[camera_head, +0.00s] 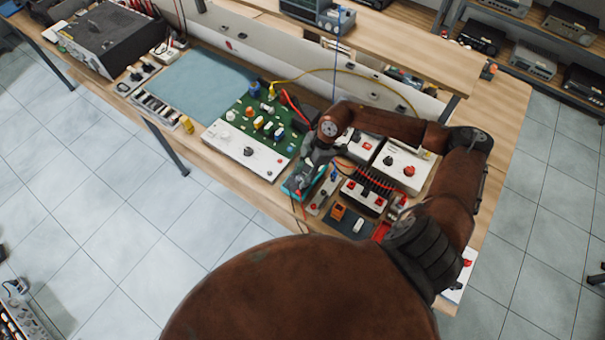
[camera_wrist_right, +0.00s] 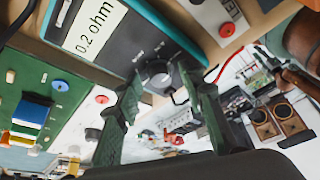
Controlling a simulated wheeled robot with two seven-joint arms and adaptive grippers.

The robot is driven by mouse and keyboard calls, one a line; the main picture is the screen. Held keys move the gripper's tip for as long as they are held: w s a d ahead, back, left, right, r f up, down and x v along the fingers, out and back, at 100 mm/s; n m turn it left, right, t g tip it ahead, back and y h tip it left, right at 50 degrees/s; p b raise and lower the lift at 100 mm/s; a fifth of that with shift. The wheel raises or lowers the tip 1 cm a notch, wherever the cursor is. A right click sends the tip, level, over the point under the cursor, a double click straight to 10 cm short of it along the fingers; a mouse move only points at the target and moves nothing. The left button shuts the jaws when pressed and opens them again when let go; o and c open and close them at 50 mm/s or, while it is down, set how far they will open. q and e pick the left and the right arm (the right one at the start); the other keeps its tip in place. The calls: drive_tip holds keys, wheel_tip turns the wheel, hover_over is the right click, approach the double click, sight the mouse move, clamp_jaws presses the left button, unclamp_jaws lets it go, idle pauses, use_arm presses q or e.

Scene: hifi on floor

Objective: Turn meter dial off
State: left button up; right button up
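The meter is a teal and dark grey box (camera_head: 300,183) near the front edge of the workbench. In the right wrist view its body (camera_wrist_right: 120,40) fills the upper left, with a white display reading "0.2 ohm". Its round dark dial (camera_wrist_right: 157,80) sits below the display, with small labels beside it. My right gripper (camera_head: 312,163) is at the meter in the head view. In the wrist view its two green-grey fingers (camera_wrist_right: 161,88) are spread, one on each side of the dial; I cannot tell whether either touches it. My left gripper is not in view.
A green circuit board (camera_head: 262,125) on a white base lies left of the meter. White boxes with knobs (camera_head: 405,165) and a black finned block (camera_head: 368,187) stand close on the right. A blue mat (camera_head: 195,82) lies farther left. A yellow cable (camera_head: 345,72) arches behind.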

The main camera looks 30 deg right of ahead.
drive_tip(key=shift+c, duration=0.7)
clamp_jaws()
drive_tip(key=shift+d, duration=0.1)
